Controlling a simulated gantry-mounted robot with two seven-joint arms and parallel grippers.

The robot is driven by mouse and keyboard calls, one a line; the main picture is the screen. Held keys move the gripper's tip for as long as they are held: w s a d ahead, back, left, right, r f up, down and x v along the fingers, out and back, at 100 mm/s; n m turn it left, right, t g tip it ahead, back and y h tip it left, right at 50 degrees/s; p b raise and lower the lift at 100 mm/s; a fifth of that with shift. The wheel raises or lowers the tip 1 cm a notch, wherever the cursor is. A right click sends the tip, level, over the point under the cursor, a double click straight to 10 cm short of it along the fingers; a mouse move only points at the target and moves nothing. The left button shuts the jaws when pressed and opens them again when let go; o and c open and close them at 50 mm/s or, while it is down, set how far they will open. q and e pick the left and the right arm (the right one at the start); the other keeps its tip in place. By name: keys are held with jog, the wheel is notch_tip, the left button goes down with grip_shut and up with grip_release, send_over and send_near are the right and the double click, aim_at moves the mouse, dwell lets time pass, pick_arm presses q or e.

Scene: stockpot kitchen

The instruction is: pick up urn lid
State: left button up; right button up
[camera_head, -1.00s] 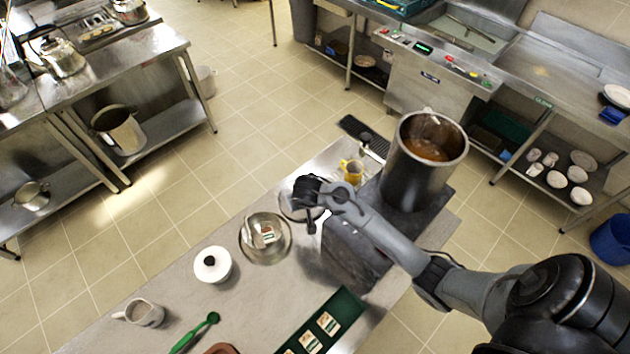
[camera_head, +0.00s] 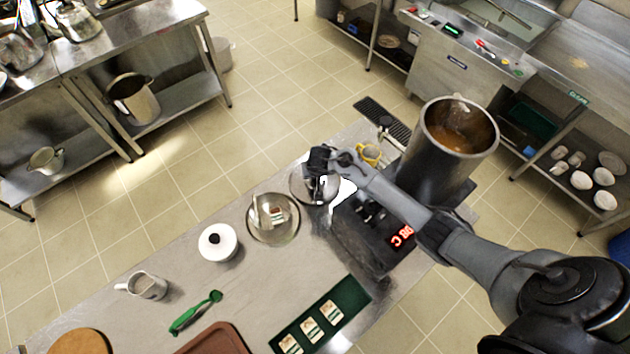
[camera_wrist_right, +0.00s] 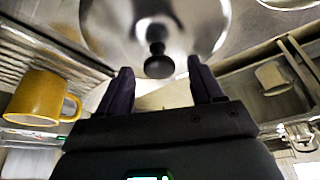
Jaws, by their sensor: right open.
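A shiny steel lid with a black knob fills the top of the right wrist view (camera_wrist_right: 190,22); I take it for the urn lid. In the head view its rim (camera_head: 298,190) shows on the counter, partly hidden by my right gripper (camera_head: 322,172). In the right wrist view my right gripper (camera_wrist_right: 163,82) is open, its two dark fingers apart. The black knob (camera_wrist_right: 158,63) appears between the fingertips in the picture; I cannot tell how close they are, and I see no grip on it. My left gripper is not in view.
A tall pot of brown liquid (camera_head: 412,160) stands on a burner unit showing red digits (camera_head: 401,236). A yellow mug (camera_head: 369,153) is near the lid. A steel bowl (camera_head: 290,228), a white lidded pot (camera_head: 217,252) and a green spoon (camera_head: 190,317) lie leftward. Bare counter lies between them.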

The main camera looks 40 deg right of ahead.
jog(key=shift+x, duration=1.3)
jog(key=c, duration=1.2)
